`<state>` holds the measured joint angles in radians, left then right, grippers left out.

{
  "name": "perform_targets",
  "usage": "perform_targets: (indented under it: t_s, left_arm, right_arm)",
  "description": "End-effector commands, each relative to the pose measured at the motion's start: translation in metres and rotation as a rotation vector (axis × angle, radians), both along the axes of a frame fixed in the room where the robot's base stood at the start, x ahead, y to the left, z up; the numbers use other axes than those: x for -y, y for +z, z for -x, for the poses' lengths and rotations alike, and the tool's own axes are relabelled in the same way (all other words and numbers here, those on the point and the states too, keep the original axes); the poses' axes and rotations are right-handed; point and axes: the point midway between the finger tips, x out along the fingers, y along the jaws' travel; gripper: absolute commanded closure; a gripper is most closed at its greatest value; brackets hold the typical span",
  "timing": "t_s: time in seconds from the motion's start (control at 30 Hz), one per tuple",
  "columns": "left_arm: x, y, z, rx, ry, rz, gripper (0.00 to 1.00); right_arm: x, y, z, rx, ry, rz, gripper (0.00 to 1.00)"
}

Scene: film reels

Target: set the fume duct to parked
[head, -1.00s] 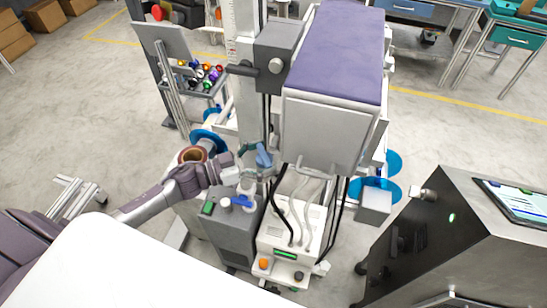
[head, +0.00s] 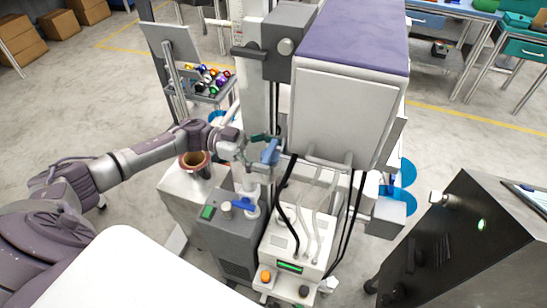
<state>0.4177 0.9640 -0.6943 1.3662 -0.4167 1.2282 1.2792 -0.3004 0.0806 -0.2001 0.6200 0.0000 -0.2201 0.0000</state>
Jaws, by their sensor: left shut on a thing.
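My left arm reaches in from the left. Its gripper (head: 252,148) is beside the machine's white column, at a small blue handle-like piece (head: 270,152). The fingers are small and partly hidden here, but they appear shut on this blue piece. I cannot tell for sure which part is the fume duct; the blue piece may belong to it. A copper-rimmed round opening (head: 195,159) sits below my left forearm, on a pale cabinet. My right gripper is not in view.
A large grey box with a purple top (head: 352,45) overhangs the machine to the right of the gripper. A grey unit with a blue valve handle (head: 241,204) stands below it, beside a white unit (head: 289,245) with hoses. A dark console (head: 455,240) stands at right.

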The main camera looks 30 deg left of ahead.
Motion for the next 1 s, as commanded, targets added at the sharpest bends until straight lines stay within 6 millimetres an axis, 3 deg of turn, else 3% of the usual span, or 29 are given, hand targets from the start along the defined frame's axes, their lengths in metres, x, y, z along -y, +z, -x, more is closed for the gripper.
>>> perform_targets:
  t_s: [0.47,0.5,0.57,1.0]
  left_arm:
    - [-0.0012,0.0009,0.0009,0.001,-0.016,0.001,0.76]
    - [-0.0011,0.0009,0.0009,0.001,-0.016,0.001,0.12]
    - [-0.0011,0.0009,0.0009,0.001,-0.015,0.001,0.02]
    - [-0.0075,-0.0002,0.0012,0.0,-0.012,-0.002,0.0]
  right_arm:
    - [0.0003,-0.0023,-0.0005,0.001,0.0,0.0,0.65]
    - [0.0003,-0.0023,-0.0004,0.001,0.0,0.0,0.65]
    - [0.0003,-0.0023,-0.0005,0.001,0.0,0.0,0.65]
    - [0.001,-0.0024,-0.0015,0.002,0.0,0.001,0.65]
